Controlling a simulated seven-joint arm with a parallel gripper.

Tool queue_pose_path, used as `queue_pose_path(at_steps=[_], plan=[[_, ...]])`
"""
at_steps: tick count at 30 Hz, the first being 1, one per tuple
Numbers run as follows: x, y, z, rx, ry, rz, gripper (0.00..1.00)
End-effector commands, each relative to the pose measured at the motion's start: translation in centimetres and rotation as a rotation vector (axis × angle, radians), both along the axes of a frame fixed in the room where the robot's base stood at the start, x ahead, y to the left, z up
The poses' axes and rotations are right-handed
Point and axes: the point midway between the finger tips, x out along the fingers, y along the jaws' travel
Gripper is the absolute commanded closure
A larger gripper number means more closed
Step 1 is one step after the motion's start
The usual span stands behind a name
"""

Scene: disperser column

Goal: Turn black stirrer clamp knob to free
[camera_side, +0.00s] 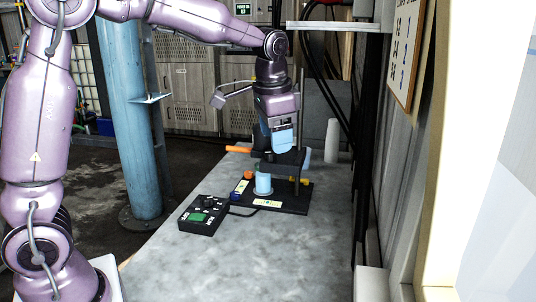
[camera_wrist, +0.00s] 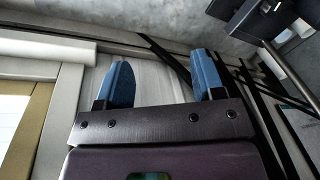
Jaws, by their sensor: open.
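The disperser stands on a black base plate (camera_side: 285,205) on the grey bench in the side view. A dark clamp body (camera_side: 290,158) sits on its upright, with an orange handle (camera_side: 238,149) sticking out to the left. The black clamp knob cannot be told apart from the dark clamp parts. A light blue beaker (camera_side: 263,184) stands below. My gripper (camera_side: 283,146) is at the clamp, pointing down, its blue fingers overlapping it in the picture; contact cannot be told. In the wrist view the fingers (camera_wrist: 163,75) are apart with nothing visible between them.
A black control box (camera_side: 204,215) with a green display lies on the bench front left, cabled to the stand. A white cylinder (camera_side: 332,140) stands behind right. In the wrist view a dark part (camera_wrist: 250,18) is at upper right. The front bench is clear.

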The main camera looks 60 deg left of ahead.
Motion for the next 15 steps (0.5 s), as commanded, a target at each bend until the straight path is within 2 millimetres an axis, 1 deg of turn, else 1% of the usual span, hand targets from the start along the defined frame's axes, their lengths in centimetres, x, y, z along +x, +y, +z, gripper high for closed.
queue_pose_path(at_steps=[1,2,3,6,9,15], plan=[[-2.3,-0.8,0.9,-0.018,-0.030,0.031,0.38],[-3.4,-1.2,1.2,-0.028,-0.046,0.048,0.38],[-5.0,-1.7,1.5,-0.041,-0.066,0.072,0.38],[-8.5,-2.7,1.9,-0.072,-0.113,0.120,0.38],[-11.1,-3.4,1.9,-0.093,-0.146,0.151,0.38],[-14.6,-4.1,1.6,-0.122,-0.194,0.188,0.38]])
